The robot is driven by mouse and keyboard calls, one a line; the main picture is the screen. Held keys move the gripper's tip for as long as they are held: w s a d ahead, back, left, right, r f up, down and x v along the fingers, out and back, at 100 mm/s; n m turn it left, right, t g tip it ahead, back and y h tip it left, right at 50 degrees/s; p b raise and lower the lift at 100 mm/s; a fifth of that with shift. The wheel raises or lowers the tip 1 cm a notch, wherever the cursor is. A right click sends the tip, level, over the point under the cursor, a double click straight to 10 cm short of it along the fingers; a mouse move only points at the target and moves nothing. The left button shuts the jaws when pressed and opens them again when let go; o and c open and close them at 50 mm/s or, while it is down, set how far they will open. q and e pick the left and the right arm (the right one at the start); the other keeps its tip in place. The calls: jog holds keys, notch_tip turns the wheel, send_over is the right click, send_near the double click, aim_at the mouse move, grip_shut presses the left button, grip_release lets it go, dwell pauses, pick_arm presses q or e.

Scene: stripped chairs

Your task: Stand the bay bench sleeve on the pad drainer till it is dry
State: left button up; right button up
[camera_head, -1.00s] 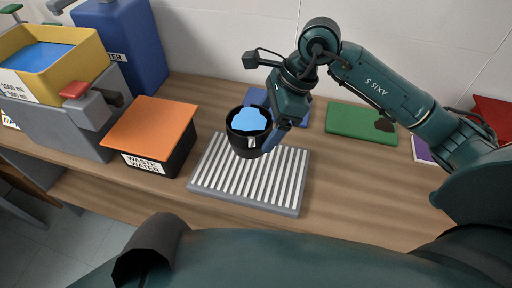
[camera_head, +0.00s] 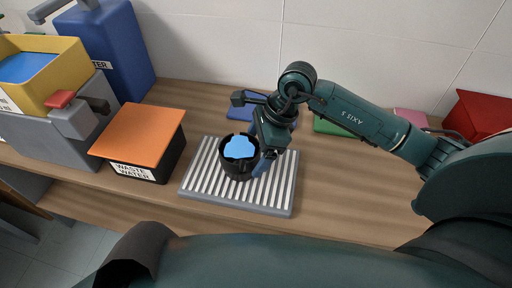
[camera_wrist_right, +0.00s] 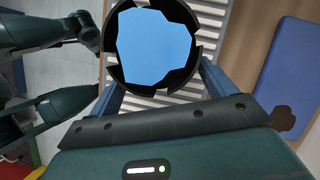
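The sleeve appears to be the round black cup-like piece (camera_head: 239,168) with a notched rim and a flat light-blue inside. It is upright over the middle of the pad drainer (camera_head: 275,208), a grey tray with white ribs. Whether its base touches the ribs cannot be told. My right gripper (camera_head: 258,161) comes from the right with blue fingers. In the right wrist view the fingers (camera_wrist_right: 160,90) lie against both sides of the sleeve (camera_wrist_right: 155,45), with ribs (camera_wrist_right: 212,12) behind.
An orange-topped waste water box (camera_head: 140,130) stands left of the drainer. A grey unit with a yellow tray (camera_head: 65,85) and a blue container (camera_head: 115,50) are farther left. Blue (camera_head: 236,113) and green (camera_head: 325,127) pads lie behind. Bare wood (camera_head: 335,190) is right of the drainer.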

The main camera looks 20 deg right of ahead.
jog(key=o, duration=0.3)
jog(key=v, duration=1.2)
dwell(0.3)
